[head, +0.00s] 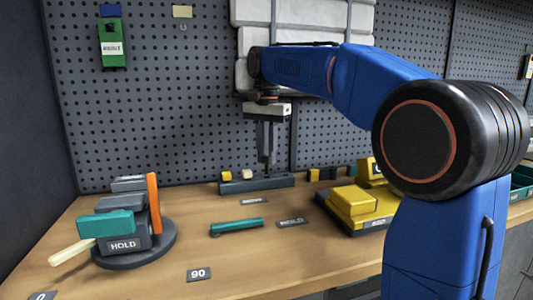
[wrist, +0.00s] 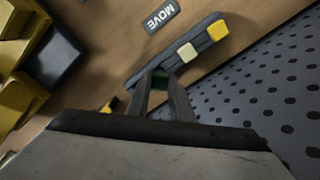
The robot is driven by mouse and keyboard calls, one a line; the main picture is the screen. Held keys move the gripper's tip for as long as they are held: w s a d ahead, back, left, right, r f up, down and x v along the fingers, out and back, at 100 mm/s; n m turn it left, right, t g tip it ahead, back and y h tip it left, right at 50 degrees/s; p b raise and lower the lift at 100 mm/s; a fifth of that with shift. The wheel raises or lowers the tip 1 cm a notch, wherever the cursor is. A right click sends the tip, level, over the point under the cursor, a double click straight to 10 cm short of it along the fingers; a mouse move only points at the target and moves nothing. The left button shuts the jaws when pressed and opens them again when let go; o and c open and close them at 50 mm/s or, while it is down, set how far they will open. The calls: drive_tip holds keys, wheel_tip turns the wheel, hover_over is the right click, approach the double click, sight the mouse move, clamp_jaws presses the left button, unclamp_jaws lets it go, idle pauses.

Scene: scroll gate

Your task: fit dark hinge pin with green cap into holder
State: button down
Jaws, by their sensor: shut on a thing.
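My gripper (head: 265,160) points down over a dark rack (head: 236,187) at the back of the bench. It is shut on the dark hinge pin with green cap; the cap (wrist: 160,81) shows between the fingertips in the wrist view. The pin's lower end meets the rack in the head view; I cannot tell if it is seated in it or just above. A cream cap (wrist: 187,52) and a yellow cap (wrist: 217,30) stand along the same rack. A grey fixture marked HOLD (head: 123,244) stands on a round dark base at left, with an upright orange plate (head: 153,203).
A teal bar (head: 237,227) lies mid-bench. Yellow blocks (head: 353,200) stand at right. The fixture has a teal block (head: 106,224) and a pale handle (head: 72,252) sticking out front left. A pegboard (head: 150,110) rises close behind the rack. The front middle bench is mostly clear.

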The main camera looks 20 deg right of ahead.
drive_tip(key=shift+f, duration=1.2)
idle(0.4)
drive_tip(key=c, duration=1.5)
unclamp_jaws()
